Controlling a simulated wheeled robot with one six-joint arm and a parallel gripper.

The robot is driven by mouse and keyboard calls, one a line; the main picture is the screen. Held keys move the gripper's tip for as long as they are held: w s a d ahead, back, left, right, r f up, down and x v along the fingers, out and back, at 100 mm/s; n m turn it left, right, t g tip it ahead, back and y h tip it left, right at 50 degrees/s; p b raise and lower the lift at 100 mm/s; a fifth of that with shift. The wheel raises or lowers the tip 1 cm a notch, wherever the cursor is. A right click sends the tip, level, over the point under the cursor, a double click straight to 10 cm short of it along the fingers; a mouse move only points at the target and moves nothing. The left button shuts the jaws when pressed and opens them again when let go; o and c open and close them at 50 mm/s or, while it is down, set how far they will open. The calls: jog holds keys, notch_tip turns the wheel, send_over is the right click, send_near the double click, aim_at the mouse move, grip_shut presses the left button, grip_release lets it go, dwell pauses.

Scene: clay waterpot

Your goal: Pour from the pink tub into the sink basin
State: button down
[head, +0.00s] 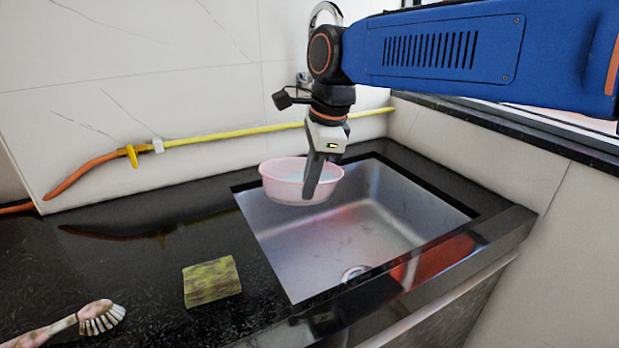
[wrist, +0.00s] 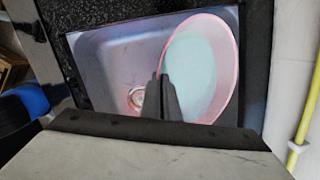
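The pink tub (head: 279,183) is in the air over the back left part of the steel sink basin (head: 330,240). It looks about upright, and pale liquid shows inside it in the wrist view (wrist: 203,75). My gripper (head: 313,185) points down at the tub's near side and is shut on its rim. In the wrist view the two dark fingers (wrist: 161,95) are close together at the tub's left rim. The drain (head: 355,272) shows at the basin's front, and also in the wrist view (wrist: 137,97). The tub's far underside is hidden.
A green-brown sponge (head: 211,282) and a scrub brush (head: 85,320) lie on the black counter (head: 150,260) left of the basin. A yellow pipe (head: 230,136) runs along the tiled back wall behind the tub. The front and right of the basin are clear.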

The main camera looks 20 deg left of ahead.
jog(key=shift+f+g+y, duration=0.3)
jog(key=shift+f+y, duration=0.1)
jog(key=shift+f, duration=0.25)
jog(key=shift+d, duration=0.1)
jog(key=shift+w+d+m+g+y, duration=0.1)
jog(key=shift+w+m+g+y, duration=0.1)
jog(key=shift+m+g+y, duration=0.35)
jog(key=shift+d+y, duration=0.1)
jog(key=shift+y, duration=0.15)
jog(key=shift+w+d+r+g+y, duration=0.15)
jog(key=shift+r+g+y, duration=0.1)
jog(key=shift+g+y, duration=0.25)
jog(key=shift+w+r, duration=0.1)
dwell(0.6)
jog(key=shift+w+d+r+g+y, duration=0.15)
jog(key=shift+d+r+g+y, duration=0.05)
jog(key=shift+g+y, duration=0.25)
jog(key=shift+d, duration=0.1)
dwell(0.5)
